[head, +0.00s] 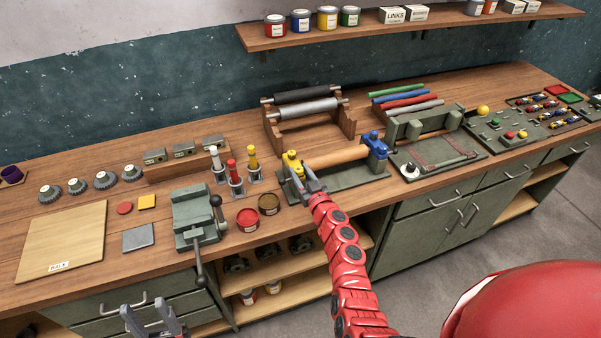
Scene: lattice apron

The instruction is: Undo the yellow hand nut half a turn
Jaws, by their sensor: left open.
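The yellow hand nut (292,159) sits at the left end of a wooden roller (338,157) on a dark green stand (345,182). A blue hand nut (376,143) is at the roller's right end. My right gripper (299,172) is at the yellow nut, with its fingers over the nut's near side and hiding part of it. I cannot tell whether the fingers are closed on the nut. My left gripper (153,318) is open and empty at the bottom edge, in front of the bench and far from the nut.
A green vise (195,215) with a long handle stands left of the stand. Colored upright tools (235,176) and open paint tins (247,219) are close to the nut's left. Dark and grey rollers (307,108) rest on a wooden rack behind.

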